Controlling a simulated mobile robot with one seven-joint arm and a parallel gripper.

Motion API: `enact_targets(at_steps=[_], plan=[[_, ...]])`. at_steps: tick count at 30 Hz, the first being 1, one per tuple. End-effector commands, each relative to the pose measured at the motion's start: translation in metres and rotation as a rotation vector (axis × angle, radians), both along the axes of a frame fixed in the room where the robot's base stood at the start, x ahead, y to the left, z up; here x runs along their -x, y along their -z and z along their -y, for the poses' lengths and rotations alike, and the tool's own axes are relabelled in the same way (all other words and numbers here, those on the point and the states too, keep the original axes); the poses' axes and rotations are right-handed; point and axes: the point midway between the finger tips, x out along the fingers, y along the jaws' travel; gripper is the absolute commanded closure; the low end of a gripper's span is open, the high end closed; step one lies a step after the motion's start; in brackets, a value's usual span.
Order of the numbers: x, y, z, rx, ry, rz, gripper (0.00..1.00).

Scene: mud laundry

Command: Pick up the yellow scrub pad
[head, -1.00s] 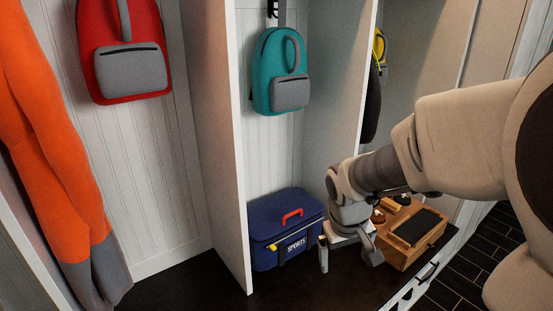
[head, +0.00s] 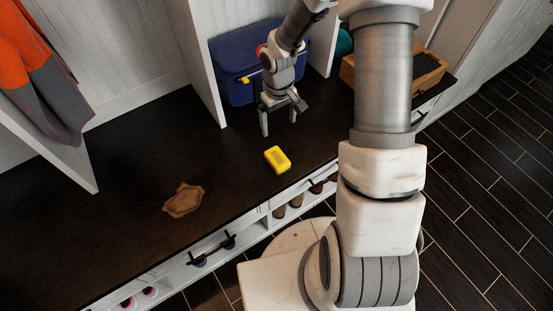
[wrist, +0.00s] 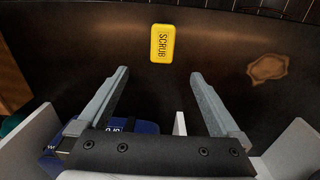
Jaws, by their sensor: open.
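The yellow scrub pad (head: 278,160) lies flat on the dark bench top (head: 120,170) near its front edge. It also shows in the wrist view (wrist: 162,43), with the word SCRUB on it, beyond the fingertips and about midway between them. My gripper (head: 279,130) is above the bench, behind the pad in the head view, with its fingers pointing down. In the wrist view my gripper (wrist: 158,75) is open with nothing between its fingers. The pad is apart from the fingers.
A blue sports bag (head: 236,72) stands behind my gripper. A wooden box (head: 428,75) stands at the right end. A brown stain or flat patch (head: 184,200) is on the bench left of the pad. A white divider (head: 202,75) rises at the back. Shoes sit below the bench.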

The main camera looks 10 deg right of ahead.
Motion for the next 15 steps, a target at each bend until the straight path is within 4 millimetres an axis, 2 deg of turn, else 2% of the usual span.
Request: enact_targets(at_steps=[1,8,15], plan=[[0.000,0.010,-0.001,-0.007,-0.002,-0.005,0.00],[0.000,0.031,-0.004,-0.018,-0.007,-0.016,0.00],[0.000,0.081,-0.004,-0.018,-0.008,-0.017,0.00]])
